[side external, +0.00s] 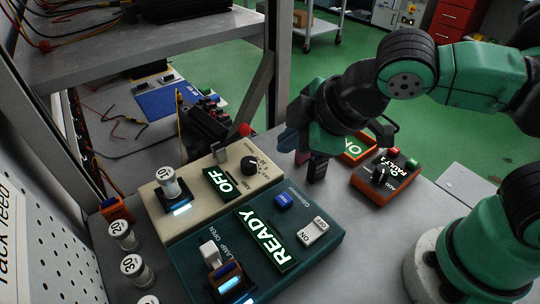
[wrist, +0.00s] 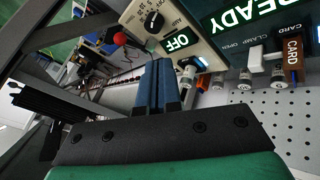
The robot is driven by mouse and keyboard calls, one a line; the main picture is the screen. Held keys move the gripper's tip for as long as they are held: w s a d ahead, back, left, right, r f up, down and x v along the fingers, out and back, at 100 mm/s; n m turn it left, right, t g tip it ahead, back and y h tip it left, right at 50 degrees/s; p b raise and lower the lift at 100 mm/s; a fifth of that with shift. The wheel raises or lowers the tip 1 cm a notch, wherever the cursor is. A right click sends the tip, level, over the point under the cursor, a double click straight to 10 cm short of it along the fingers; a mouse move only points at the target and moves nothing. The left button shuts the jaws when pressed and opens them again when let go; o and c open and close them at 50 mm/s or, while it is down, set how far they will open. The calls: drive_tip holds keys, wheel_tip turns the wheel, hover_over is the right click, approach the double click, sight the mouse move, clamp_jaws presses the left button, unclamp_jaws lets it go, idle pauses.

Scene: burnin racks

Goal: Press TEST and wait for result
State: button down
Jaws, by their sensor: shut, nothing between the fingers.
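The teal tester box (side external: 188,262) sits on the grey bench, and its display (side external: 264,239) reads READY. A blue button (side external: 283,201) is on its top, with lettering too small to read surely. A white ON/OFF rocker (side external: 312,231) is beside it. An orange card (side external: 225,274), labelled CARD in the wrist view (wrist: 293,52), stands in the slot by a white clamp lever (side external: 208,252). My gripper (side external: 316,172) is shut and empty, above the bench behind the tester, apart from the blue button. Its closed blue fingers also show in the wrist view (wrist: 158,82).
A beige box (side external: 200,208) with a knob and an OFF display stands beside the tester. White cylinders (side external: 122,235) stand at left. A rack post (side external: 262,105) rises behind.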

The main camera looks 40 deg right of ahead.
sight(286, 199)
drive_tip(key=shift+f, duration=4.35)
drive_tip(key=shift+f, duration=0.15)
drive_tip(key=shift+f, duration=0.3)
drive_tip(key=shift+r, duration=0.15)
drive_tip(key=shift+r, duration=0.3)
drive_tip(key=shift+r, duration=2.5)
